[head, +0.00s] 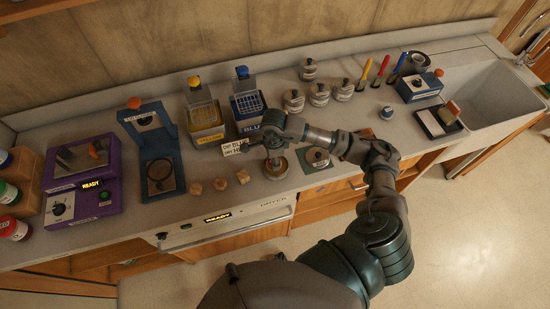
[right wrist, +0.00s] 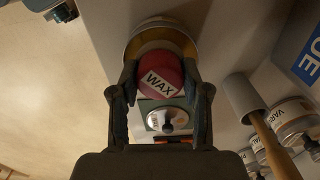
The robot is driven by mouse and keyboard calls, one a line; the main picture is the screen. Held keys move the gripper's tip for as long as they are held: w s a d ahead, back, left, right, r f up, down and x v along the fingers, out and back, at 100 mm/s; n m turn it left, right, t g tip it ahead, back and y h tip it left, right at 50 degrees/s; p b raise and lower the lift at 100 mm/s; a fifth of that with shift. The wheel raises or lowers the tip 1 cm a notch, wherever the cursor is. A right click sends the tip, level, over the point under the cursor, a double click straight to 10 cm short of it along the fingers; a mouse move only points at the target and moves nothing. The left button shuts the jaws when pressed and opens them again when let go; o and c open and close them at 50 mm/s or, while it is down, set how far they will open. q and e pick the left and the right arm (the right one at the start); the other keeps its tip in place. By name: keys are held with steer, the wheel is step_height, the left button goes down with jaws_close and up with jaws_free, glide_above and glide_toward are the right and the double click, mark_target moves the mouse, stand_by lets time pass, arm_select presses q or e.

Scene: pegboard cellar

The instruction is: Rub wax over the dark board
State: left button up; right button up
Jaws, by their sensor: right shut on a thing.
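My right gripper (right wrist: 160,88) is shut on a red wax piece (right wrist: 161,80) labelled WAX, with one finger on each side of it. Behind the wax in the right wrist view is a round brass-coloured dish (right wrist: 135,45); I cannot tell whether they touch. In the head view my right gripper (head: 272,150) is above this dish (head: 277,173) near the counter's front edge, and the arm hides the wax. My left gripper is not in view.
A lidded jar (head: 318,155) stands on a green mat right of the dish. Several small wooden pieces (head: 220,184) lie left of it. Blue (head: 247,98) and yellow (head: 205,115) bins, a card (head: 234,148), a blue stand (head: 160,152) and a purple machine (head: 83,185) crowd the counter.

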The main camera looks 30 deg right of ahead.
steer(key=shift+d, duration=0.1)
steer(key=shift+d+f, duration=0.1)
steer(key=shift+d, duration=0.25)
steer(key=shift+d+f, duration=0.2)
steer(key=shift+d, duration=0.05)
steer(key=shift+a+f+b, duration=0.1)
steer(key=shift+a+b, duration=0.2)
steer(key=shift+a, duration=0.1)
steer(key=shift+a+f, duration=0.1)
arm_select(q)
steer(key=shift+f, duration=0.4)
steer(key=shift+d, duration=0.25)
arm_select(e)
steer(key=shift+d+f, duration=0.1)
steer(key=shift+d, duration=0.25)
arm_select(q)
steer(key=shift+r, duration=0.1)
arm_select(e)
steer(key=shift+a, duration=0.1)
